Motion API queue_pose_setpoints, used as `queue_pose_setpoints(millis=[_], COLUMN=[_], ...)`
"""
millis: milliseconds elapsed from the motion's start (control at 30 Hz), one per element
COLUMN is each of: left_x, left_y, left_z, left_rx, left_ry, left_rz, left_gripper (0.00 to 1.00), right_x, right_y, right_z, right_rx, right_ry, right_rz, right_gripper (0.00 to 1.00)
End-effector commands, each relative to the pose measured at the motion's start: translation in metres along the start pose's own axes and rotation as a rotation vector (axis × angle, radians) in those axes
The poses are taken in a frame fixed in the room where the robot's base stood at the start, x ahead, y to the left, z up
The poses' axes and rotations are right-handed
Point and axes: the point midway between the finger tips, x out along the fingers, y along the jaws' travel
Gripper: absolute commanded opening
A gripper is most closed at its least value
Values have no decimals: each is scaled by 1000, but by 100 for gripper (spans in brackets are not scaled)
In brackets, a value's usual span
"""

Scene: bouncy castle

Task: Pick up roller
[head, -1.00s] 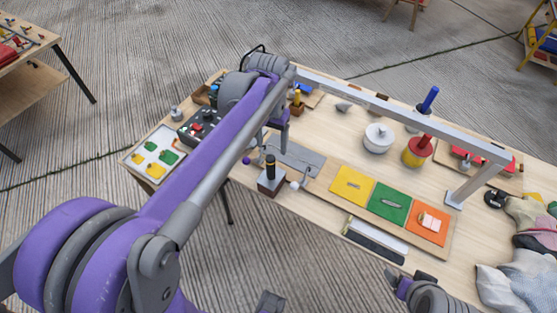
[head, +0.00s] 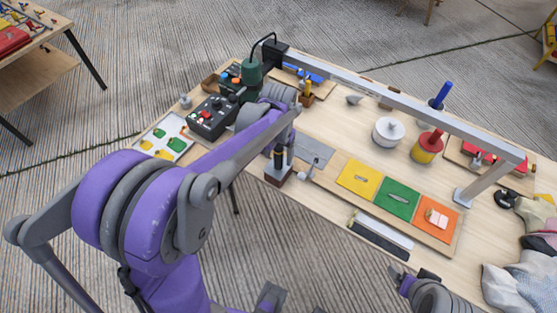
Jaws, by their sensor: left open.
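A tool with a dark handle and a pale band stands upright in a dark wooden block (head: 278,176) at the table's near edge; it may be the roller, but its lower end is hidden. My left gripper (head: 281,150) is open, right at this handle in the view. I cannot tell whether the fingers touch it or are around it. A small grey metal piece (head: 304,174) lies just right of the block. My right gripper (head: 411,275) is low at the right, in front of the table's near edge; its jaws are unclear.
A grey metal frame (head: 400,98) spans the table. Yellow (head: 359,179), green (head: 397,199) and orange (head: 437,218) squares lie on a board. A white lidded pot (head: 387,133), a red-yellow spool (head: 427,147) and a control box (head: 212,117) stand nearby. Crumpled cloth (head: 520,270) lies at the right.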

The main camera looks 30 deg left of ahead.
Motion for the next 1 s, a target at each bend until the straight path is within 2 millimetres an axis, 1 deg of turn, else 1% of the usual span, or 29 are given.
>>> queue_pose_setpoints(millis=[167,200,567,600,867,1000], left_x=[0,0,0,0,0,-8], left_y=[0,0,0,0,0,0], left_z=[0,0,0,0,0,0], left_rx=[0,0,0,0,0,0], left_ry=[0,0,0,0,0,0], left_rz=[0,0,0,0,0,0], left_gripper=[71,67,2,0,0,0], right_x=[0,0,0,0,0,-1], right_y=[0,0,0,0,0,0], right_z=[0,0,0,0,0,-1], right_rx=[0,0,0,0,0,0], right_ry=[0,0,0,0,0,0], right_rz=[0,0,0,0,0,0], right_gripper=[80,80,80,80,80,80])
